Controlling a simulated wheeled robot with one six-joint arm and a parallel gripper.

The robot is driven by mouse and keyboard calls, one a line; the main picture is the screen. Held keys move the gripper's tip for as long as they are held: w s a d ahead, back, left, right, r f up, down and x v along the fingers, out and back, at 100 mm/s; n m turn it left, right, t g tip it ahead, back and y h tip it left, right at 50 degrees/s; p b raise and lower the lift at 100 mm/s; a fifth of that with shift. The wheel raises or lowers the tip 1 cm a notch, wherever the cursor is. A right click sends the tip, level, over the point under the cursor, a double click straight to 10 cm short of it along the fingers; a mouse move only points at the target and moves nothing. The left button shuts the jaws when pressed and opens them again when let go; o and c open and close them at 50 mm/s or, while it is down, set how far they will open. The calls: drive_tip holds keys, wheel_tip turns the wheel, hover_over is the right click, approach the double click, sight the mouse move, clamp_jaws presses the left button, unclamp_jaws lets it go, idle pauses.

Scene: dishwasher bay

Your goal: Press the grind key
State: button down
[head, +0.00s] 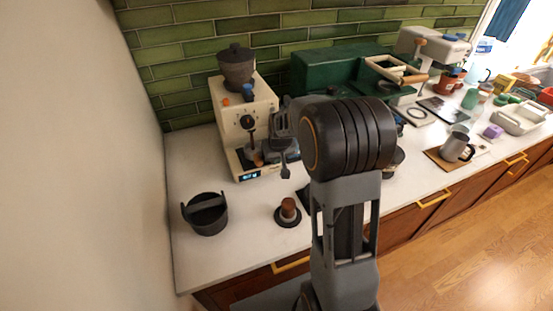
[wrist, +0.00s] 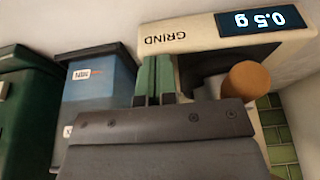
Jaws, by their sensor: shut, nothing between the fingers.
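The cream grinder (head: 246,122) stands against the tiled wall, with a dark hopper on top and a small lit display (head: 250,176) low on its front. In the wrist view the grinder front (wrist: 190,41) appears upside down, with a GRIND label (wrist: 166,38) beside the display (wrist: 251,20), which reads 0.5 g. My gripper (wrist: 154,62) is shut and empty, its green-faced fingers close to the label. I cannot tell whether they touch the front. The grind key itself does not show clearly; the fingers may hide it. In the head view my arm partly covers the grinder's right side.
A black knock bin (head: 204,214) and a tamper (head: 288,211) stand on the white counter in front. A dark green machine (head: 322,72) is right of the grinder.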

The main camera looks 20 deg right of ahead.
drive_tip(key=shift+s+f, duration=0.3)
drive_tip(key=shift+f, duration=0.2)
drive_tip(key=w+p+v, duration=0.1)
drive_tip(key=p+v, duration=0.5)
drive_tip(key=v, duration=0.4)
drive_tip(key=shift+r, duration=0.55)
drive_tip(key=shift+s, duration=0.1)
drive_tip(key=s+a+r, duration=0.3)
drive_tip(key=s+r, duration=0.1)
drive_tip(key=s, duration=0.5)
drive_tip(key=s+a+r+t, duration=0.1)
drive_tip(key=s+a+r, duration=0.2)
drive_tip(key=s, duration=0.7)
drive_tip(key=shift+v, duration=0.9)
drive_tip(key=shift+w+a, duration=0.1)
